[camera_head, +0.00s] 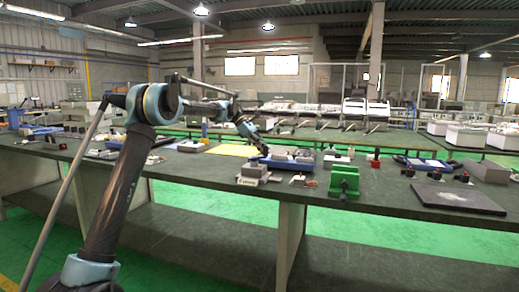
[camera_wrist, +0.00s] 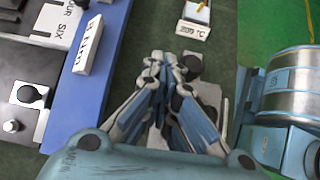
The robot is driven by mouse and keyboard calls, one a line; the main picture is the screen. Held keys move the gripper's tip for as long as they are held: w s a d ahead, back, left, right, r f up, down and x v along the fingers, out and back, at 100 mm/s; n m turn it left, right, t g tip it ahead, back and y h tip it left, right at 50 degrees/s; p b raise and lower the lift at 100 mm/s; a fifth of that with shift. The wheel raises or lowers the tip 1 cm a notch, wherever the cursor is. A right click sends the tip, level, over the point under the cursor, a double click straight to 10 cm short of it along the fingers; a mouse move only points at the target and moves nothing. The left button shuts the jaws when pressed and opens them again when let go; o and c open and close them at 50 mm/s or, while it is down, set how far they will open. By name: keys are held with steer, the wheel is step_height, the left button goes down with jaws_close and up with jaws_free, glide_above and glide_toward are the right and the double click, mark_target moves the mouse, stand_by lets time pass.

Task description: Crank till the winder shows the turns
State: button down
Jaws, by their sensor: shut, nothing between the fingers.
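My gripper (camera_head: 263,152) is over the near workbench, close to a blue-based unit (camera_head: 292,165) with grey blocks on it. In the wrist view my gripper (camera_wrist: 162,60) is shut and empty, its fingertips together. The blue base (camera_wrist: 98,95) lies to its left and carries a lettered white plate (camera_wrist: 58,22), a small white label (camera_wrist: 88,45) and a grey block with a black round part (camera_wrist: 30,95). A dark round part (camera_wrist: 192,62) is just right of the fingertips, partly hidden by them. I cannot tell for certain which piece is the winder or its crank, and no turn count is readable.
A green vise (camera_head: 344,181) stands on the bench right of the blue unit. A dark flat plate (camera_head: 458,199) lies farther right. A labelled white card (camera_wrist: 194,28) is beyond the fingertips in the wrist view. The bench top between vise and plate is mostly clear.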

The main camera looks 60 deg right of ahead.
steer(key=shift+w, duration=0.3)
stand_by(1.0)
